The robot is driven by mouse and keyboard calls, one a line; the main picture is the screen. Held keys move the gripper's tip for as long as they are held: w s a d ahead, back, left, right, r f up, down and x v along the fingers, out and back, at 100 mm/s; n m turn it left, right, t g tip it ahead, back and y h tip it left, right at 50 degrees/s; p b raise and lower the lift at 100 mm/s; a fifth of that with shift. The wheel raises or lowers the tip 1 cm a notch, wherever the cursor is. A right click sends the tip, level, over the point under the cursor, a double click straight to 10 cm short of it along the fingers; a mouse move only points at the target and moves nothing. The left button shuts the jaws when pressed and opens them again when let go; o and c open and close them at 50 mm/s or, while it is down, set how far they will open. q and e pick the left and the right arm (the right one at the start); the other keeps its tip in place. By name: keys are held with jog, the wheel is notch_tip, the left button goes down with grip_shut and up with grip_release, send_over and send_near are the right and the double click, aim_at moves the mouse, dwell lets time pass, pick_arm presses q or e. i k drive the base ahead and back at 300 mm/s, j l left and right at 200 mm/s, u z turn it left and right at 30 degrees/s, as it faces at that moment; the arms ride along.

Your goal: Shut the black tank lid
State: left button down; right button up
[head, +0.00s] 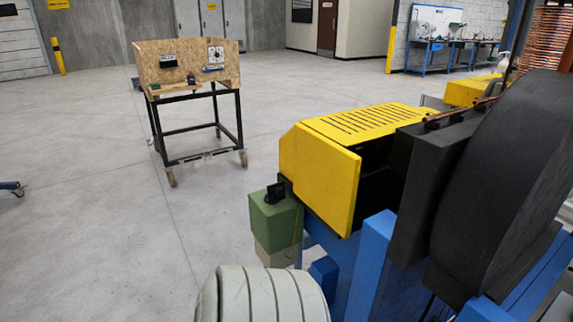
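A large black body with a rounded edge (505,165) stands at the right of the head view, close to me. A thick black upright panel (418,190) adjoins it on the left, beside a yellow machine cover (320,175). I cannot tell which black part is the tank lid or whether it is open; a dark gap shows between the panel and the yellow cover. Neither of my grippers is in view.
Blue machine frame parts (365,265) stand below the yellow cover. A green box (275,218) is fixed at its left side. A wheeled cart with a wooden box (188,62) stands farther back left. Copper tubing (549,40) rises at the top right. The floor at left is largely clear.

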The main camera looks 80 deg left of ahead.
aim_at(276, 192)
jog(key=u, duration=2.6)
